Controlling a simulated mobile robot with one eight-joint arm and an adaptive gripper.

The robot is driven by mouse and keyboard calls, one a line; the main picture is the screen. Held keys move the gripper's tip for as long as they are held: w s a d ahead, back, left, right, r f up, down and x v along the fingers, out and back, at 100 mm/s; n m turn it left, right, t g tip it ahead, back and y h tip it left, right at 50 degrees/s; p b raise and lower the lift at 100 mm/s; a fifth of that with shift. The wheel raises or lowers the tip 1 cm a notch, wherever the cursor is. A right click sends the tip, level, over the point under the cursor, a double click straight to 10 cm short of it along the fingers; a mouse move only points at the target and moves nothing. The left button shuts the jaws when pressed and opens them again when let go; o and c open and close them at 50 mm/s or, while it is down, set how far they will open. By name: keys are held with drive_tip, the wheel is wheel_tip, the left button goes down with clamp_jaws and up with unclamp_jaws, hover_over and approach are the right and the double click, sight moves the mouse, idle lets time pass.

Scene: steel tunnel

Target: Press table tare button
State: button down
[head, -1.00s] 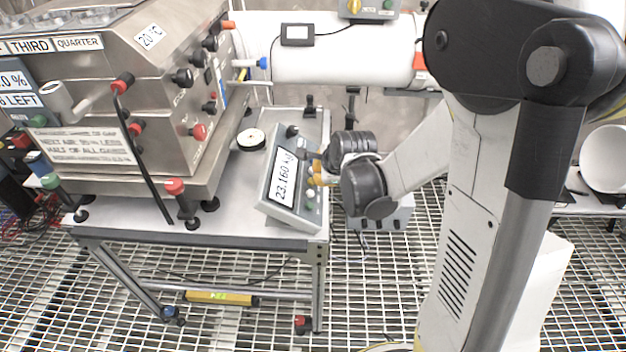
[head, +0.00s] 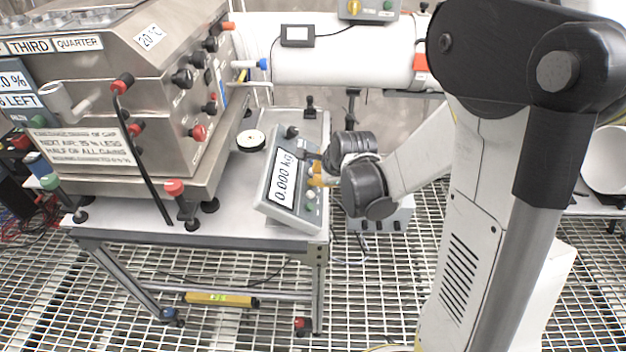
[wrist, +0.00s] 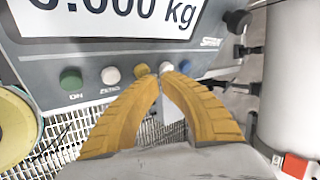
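The grey scale display (head: 290,185) stands tilted on the right end of the steel table (head: 235,190). It reads 0.000 kg. Contact and the labels behind the fingers are hidden. In the head view my gripper (head: 316,172) is partly hidden by my wrist.
A steel glovebox (head: 130,110) with several knobs fills the table's left. A small round dish (head: 250,140) sits behind the display. A white horizontal cylinder (head: 345,65) lies behind. Grated floor (head: 370,290) is open in front.

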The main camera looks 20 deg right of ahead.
drive_tip(key=d+r+p, duration=0.1)
drive_tip(key=s+d+r+p, duration=0.1)
drive_tip(key=r, duration=0.1)
drive_tip(key=d+r+p, duration=0.1)
drive_tip(key=p, duration=0.1)
drive_tip(key=shift+s+d+r, duration=0.1)
drive_tip(key=shift+s+r, duration=0.1)
drive_tip(key=shift+r, duration=0.2)
idle(0.8)
drive_tip(key=s+a+r+n, duration=0.4)
drive_tip(key=s+r+n, duration=0.2)
drive_tip(key=s+n, duration=0.4)
drive_tip(key=s+a+r+n, duration=0.5)
drive_tip(key=s+n, duration=0.5)
drive_tip(key=shift+a+r+n, duration=0.3)
drive_tip(key=shift+r+n, duration=0.1)
drive_tip(key=shift+w, duration=0.1)
idle(0.4)
